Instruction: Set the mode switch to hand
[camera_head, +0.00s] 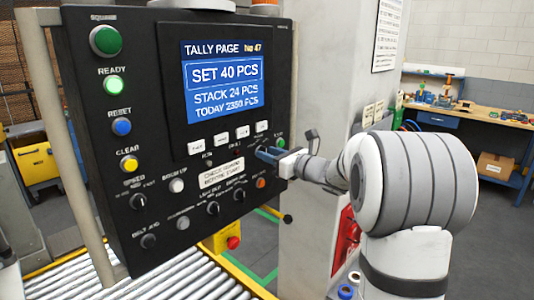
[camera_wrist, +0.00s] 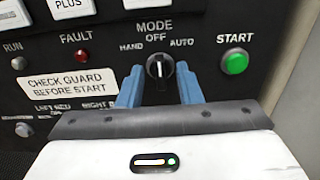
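The mode switch (camera_wrist: 160,70) is a black rotary knob on the dark panel, labelled HAND at left, OFF at top and AUTO at right. Its white pointer line stands near upright, toward OFF. My gripper (camera_wrist: 160,88) is open, with one blue finger to the left of the knob and one to the right, and a gap shows on each side. How deep the fingertips reach around the knob is hard to tell. In the head view my gripper (camera_head: 268,153) is at the panel's lower right and hides the switch.
A green START button (camera_wrist: 234,63) sits right of the switch, and a red FAULT lamp (camera_wrist: 82,55) sits to the left. A CHECK GUARD label (camera_wrist: 70,84) is at lower left. The screen (camera_head: 224,82) is above. More knobs and buttons lie below, over a roller conveyor (camera_head: 165,288).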

